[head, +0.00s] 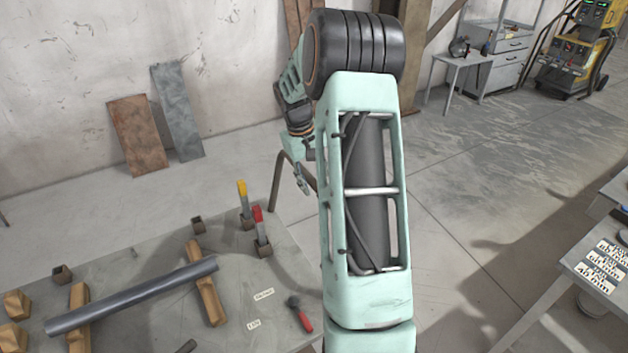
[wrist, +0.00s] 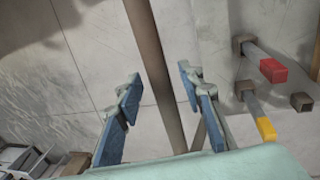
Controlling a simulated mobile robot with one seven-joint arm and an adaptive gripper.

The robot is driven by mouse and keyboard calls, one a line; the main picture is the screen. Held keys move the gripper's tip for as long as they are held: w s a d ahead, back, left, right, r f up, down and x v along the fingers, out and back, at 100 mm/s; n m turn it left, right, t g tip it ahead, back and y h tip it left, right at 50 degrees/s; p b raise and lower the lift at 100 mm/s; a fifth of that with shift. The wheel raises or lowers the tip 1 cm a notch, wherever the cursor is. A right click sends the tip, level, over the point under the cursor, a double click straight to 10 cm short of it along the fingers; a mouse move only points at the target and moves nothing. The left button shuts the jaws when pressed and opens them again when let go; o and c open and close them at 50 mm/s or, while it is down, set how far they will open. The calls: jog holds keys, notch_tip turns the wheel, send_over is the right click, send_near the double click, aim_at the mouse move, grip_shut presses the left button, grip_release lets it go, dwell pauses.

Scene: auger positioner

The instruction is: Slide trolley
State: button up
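The only wheeled cart I can make out is a yellow machine on wheels (head: 580,45), at the far back right of the head view. A brown bent tube (head: 277,182) rises at the far edge of the grey worktable (head: 150,268); whether this table is the trolley, I cannot tell. My gripper (head: 303,182) is beside this tube, small and partly behind my arm. In the wrist view my gripper (wrist: 158,108) has its blue-padded fingers apart. The brown tube (wrist: 155,65) runs through the gap between them, with no visible contact; its depth is unclear.
The worktable carries a grey pipe (head: 130,296) on wooden blocks, a yellow-handled tool (head: 243,198), a red-handled tool (head: 259,222) and a red-and-black tool (head: 300,314). Leaning sheets (head: 140,135) stand by the wall. Open floor (head: 470,230) lies right of my arm.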

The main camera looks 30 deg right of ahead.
grip_shut()
dwell(0.3)
jog(key=shift+a, duration=0.1)
jog(key=shift+w+a+f, duration=0.1)
jog(key=shift+a+f, duration=0.05)
jog(key=shift+a, duration=0.45)
jog(key=w+a, duration=0.2)
jog(key=a, duration=4.7)
jog(key=shift+w, duration=0.3)
jog(key=shift+a+r, duration=0.1)
jog(key=shift+r, duration=0.1)
grip_release()
jog(key=shift+a, duration=0.1)
